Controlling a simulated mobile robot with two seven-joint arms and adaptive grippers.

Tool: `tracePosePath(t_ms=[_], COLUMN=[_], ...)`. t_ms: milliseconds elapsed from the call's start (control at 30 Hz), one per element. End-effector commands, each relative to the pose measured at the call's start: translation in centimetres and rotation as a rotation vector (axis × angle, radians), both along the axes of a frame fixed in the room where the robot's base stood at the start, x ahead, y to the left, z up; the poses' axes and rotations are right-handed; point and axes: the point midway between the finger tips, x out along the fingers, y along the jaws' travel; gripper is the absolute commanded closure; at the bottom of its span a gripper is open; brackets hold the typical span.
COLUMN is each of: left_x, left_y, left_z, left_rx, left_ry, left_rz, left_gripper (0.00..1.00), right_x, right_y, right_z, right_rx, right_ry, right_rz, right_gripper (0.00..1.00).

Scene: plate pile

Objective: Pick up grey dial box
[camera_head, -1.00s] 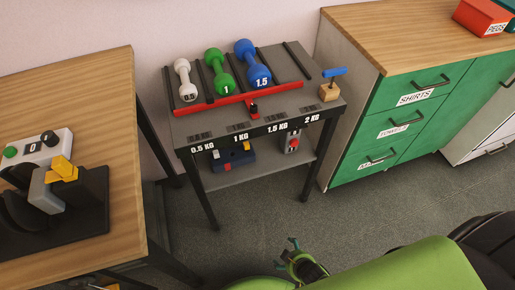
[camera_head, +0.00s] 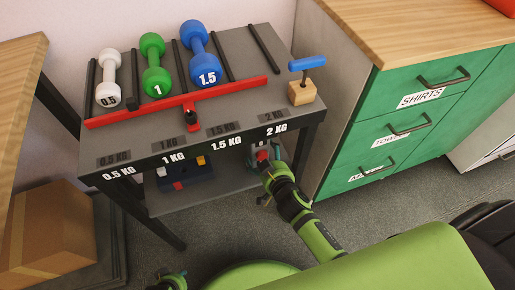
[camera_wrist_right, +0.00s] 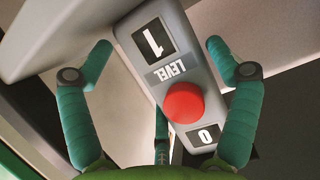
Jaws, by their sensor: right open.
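The grey dial box (camera_head: 263,153) stands on the lower shelf of the small weight stand, at its right end, partly hidden by my right gripper. In the right wrist view the grey dial box (camera_wrist_right: 172,62) shows a red knob and the labels "LEVEL", "1" and "0". My right gripper (camera_head: 266,180) reaches in under the top shelf in the head view. In the wrist view its green fingers (camera_wrist_right: 160,60) are spread, one on each side of the box, with gaps showing. A green and dark part, seemingly my left gripper (camera_head: 170,282), shows at the bottom edge; its fingers are unclear.
The stand's top (camera_head: 240,60) overhangs the shelf and carries white, green and blue dumbbells. A blue box with coloured blocks (camera_head: 185,176) stands further left on the lower shelf. Green drawers (camera_head: 400,120) stand close on the right. A cardboard box (camera_head: 50,235) is at left.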

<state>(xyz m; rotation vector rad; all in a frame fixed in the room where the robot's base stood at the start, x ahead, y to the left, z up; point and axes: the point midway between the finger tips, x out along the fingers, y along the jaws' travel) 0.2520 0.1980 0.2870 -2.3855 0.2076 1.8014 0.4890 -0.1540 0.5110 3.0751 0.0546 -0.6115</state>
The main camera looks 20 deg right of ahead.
Motion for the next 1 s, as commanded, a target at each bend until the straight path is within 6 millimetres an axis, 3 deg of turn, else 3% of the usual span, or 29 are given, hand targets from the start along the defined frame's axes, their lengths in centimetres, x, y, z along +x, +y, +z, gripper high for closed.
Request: tracePosePath(t_ms=[300, 333, 467, 500, 1000], left_x=[-0.2, -0.2, -0.2, -0.2, 0.0], left_y=[-0.1, -0.1, -0.1, -0.1, 0.0], left_z=[0.1, 0.1, 0.1, 0.1, 0.0], left_rx=[0.0, 0.0, 0.0, 0.0, -0.001], left_ry=[0.01, 0.009, 0.009, 0.009, -0.008], left_rz=[0.002, 0.002, 0.002, 0.002, -0.001], left_gripper=[0.6, 0.6, 0.6, 0.6, 0.6], right_x=[0.8, 0.8, 0.8, 0.8, 0.9], right_y=[0.0, 0.0, 0.0, 0.0, 0.1], right_z=[-0.4, -0.4, -0.4, -0.4, 1.1], right_rx=[-0.001, -0.001, -0.001, 0.0, 0.0], right_ry=[0.002, 0.002, 0.002, 0.002, -0.005], right_rz=[0.0, 0.0, 0.0, 0.0, 0.0], right_gripper=[0.11, 0.15, 0.67, 0.74, 0.74])
